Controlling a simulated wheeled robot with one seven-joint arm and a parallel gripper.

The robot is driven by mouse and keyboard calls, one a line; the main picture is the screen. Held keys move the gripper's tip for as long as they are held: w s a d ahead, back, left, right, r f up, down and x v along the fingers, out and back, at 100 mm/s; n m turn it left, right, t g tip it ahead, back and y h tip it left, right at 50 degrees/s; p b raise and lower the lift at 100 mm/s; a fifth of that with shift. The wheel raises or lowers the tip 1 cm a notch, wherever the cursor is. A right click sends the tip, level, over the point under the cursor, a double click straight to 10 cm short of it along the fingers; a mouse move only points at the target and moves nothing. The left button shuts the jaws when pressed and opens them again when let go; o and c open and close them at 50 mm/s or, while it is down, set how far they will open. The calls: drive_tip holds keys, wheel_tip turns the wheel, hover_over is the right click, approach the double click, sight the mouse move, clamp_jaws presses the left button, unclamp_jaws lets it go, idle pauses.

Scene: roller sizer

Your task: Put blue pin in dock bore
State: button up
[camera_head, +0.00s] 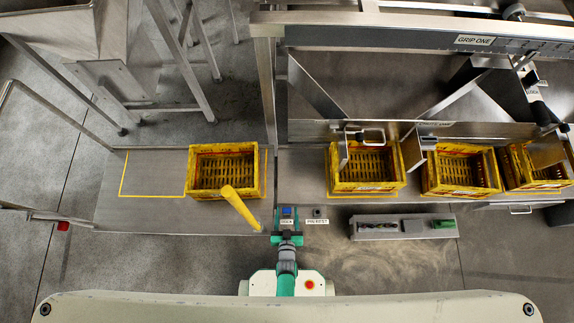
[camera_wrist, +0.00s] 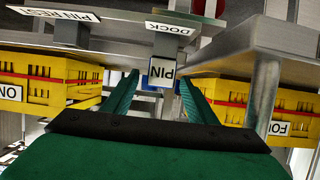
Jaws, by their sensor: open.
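The blue pin (camera_head: 287,211) shows as a small blue patch at the dock (camera_head: 287,222), just beyond my gripper. I cannot tell how deep it sits, and the bore itself is hidden. In the wrist view a white tag marked PIN (camera_wrist: 162,73) hangs just below the DOCK label (camera_wrist: 170,28), between my green fingers. My gripper (camera_wrist: 160,82) is open, with one finger on each side of the tag. No contact is visible. The pin rest (camera_head: 317,213) stands right of the dock and shows a dark centre; its label (camera_wrist: 50,14) is at upper left in the wrist view.
Yellow crates flank the dock, one on the left (camera_head: 191,168) and several on the right, the nearest (camera_head: 333,181). A yellow post (camera_head: 240,207) leans left of the dock. A grey tray (camera_head: 405,228) with small items lies at right. A metal post (camera_wrist: 263,105) stands close right of my fingers.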

drive_tip(key=v, duration=0.9)
drive_tip(key=shift+s+r, duration=0.1)
drive_tip(key=shift+s, duration=0.1)
